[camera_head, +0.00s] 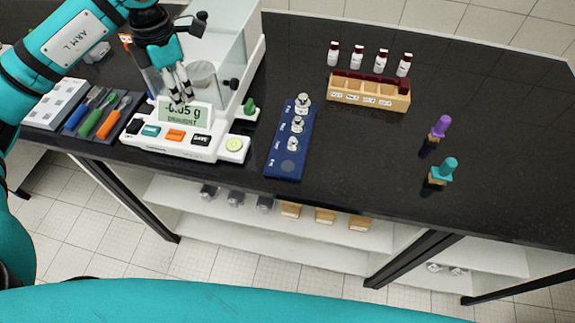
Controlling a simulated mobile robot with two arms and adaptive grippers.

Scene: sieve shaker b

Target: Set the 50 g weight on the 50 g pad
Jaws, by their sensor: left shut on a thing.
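My left gripper (181,98) hangs in front of the balance (172,140), its fingertips just above the display. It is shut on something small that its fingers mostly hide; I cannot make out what. A dark blue weight rack (271,166) lies right of the balance. Three silver weights stand on it in a row: a large one (303,103) at the back, a smaller one (298,124) and another (292,144). The rack's labels are too small to read. My right gripper is not in view.
The balance's display (185,113) reads about -0.05 g. A tool tray (66,119) lies to the left. A wooden vial rack (370,94) with vials behind it stands at right. Purple (440,126) and teal (445,169) handled items stand farther right. The black bench is clear between.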

